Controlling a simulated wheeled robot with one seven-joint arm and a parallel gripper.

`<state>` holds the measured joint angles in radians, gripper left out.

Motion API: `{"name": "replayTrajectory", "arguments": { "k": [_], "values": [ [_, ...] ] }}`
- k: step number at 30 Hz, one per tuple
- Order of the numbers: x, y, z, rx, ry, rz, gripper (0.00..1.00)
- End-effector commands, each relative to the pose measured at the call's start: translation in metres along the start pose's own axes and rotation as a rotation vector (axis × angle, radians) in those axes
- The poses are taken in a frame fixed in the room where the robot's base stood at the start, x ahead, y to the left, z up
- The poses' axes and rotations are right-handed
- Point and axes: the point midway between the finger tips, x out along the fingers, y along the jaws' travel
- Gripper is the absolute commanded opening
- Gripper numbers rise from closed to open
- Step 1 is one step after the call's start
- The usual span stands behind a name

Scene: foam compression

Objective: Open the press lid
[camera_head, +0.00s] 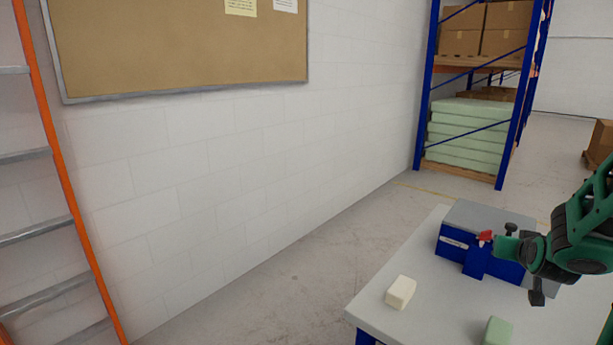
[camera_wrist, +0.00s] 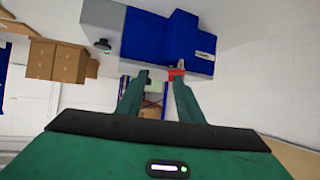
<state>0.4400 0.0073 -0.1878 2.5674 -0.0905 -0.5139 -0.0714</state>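The press (camera_head: 455,247) stands on the grey table at the right in the head view, with a blue body, a flat grey top (camera_head: 470,217) that looks closed down, and a red piece (camera_head: 486,236) at its edge. A black knob (camera_head: 511,227) shows beside it. In the wrist view, turned over, the press (camera_wrist: 160,42) fills the top, with the red piece (camera_wrist: 177,73) by my right fingertip. My gripper (camera_wrist: 160,78) is open, its fingers spread and nothing clearly between them. Whether the fingertip touches the red piece, I cannot tell. My arm hides part of the press in the head view.
A cream block (camera_head: 400,291) and a green block (camera_head: 497,331) lie on the table (camera_head: 425,315) in front of the press. A blue shelf rack (camera_head: 427,95) with green foam slabs stands behind. An orange ladder (camera_head: 60,170) is at the left.

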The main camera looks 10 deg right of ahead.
Motion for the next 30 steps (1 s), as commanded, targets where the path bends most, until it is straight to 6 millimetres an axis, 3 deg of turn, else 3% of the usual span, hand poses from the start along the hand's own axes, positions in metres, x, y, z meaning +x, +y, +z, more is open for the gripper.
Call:
{"name": "replayTrajectory", "arguments": {
  "k": [11,19,24,27,30],
  "values": [
    [-0.092,-0.008,0.075,-0.022,-0.467,-0.006,0.34],
    [-0.19,-0.005,0.127,-0.011,-0.805,0.002,0.34],
    [-0.246,-0.003,0.148,0.001,-0.976,0.003,0.34],
    [-0.267,-0.002,0.155,0.007,-1.039,0.005,0.34],
    [-0.278,-0.001,0.159,0.009,-1.074,0.004,0.27]
  ]
}}
